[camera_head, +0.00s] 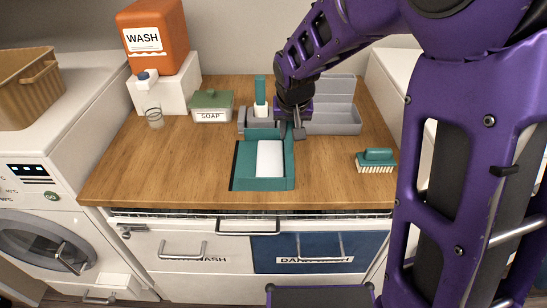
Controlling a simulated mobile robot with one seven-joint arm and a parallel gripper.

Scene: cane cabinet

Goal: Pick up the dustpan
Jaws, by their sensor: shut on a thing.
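The dustpan (284,184) is a teal, flat, open-fronted pan near the middle of the wooden counter, with a white rectangular piece (269,158) lying in it. My gripper (298,132) comes down from above at the back right of the dustpan. Its grey fingers are shut on the dustpan's back right part. The exact grip point is small and partly hidden by the gripper. I cannot tell whether the dustpan is lifted clear of the counter.
Behind stand a grey tray (345,122) and a teal-handled thing (260,90). A scrub brush (376,159) lies right. A soap box (212,112), a glass (154,117) and an orange wash container (153,38) stand left. The wooden counter (180,165) is bare at left front.

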